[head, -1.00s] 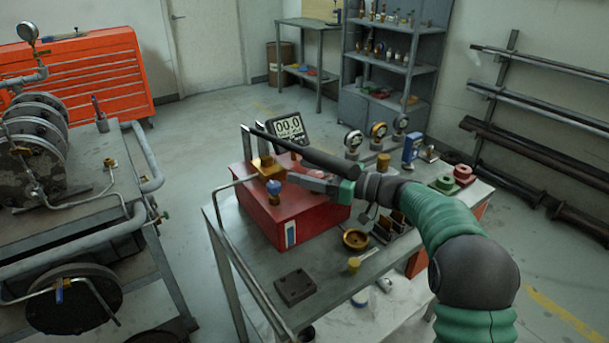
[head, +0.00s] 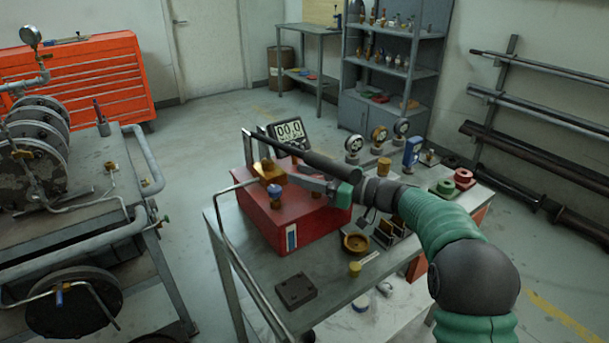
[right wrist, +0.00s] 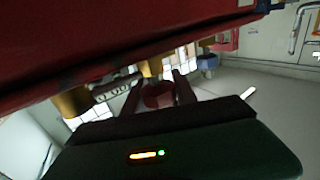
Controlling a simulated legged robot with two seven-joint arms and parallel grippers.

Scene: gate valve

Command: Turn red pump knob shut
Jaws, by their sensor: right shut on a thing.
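The red pump box (head: 290,225) sits on the grey work table, with a brass block (head: 268,170), a blue-topped fitting (head: 274,192) and a dark bar-shaped handle (head: 290,150) over its top. My right gripper (head: 306,183) reaches in from the right, low over the box top beside the brass block. In the right wrist view its two fingers are closed around a dark red round knob (right wrist: 158,95). In the head view the knob is hidden by the gripper and handle. My left gripper is out of view.
A brass dish (head: 355,243) and a dark block (head: 295,290) lie in front. A metal side rail (head: 240,265) edges the table at left.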

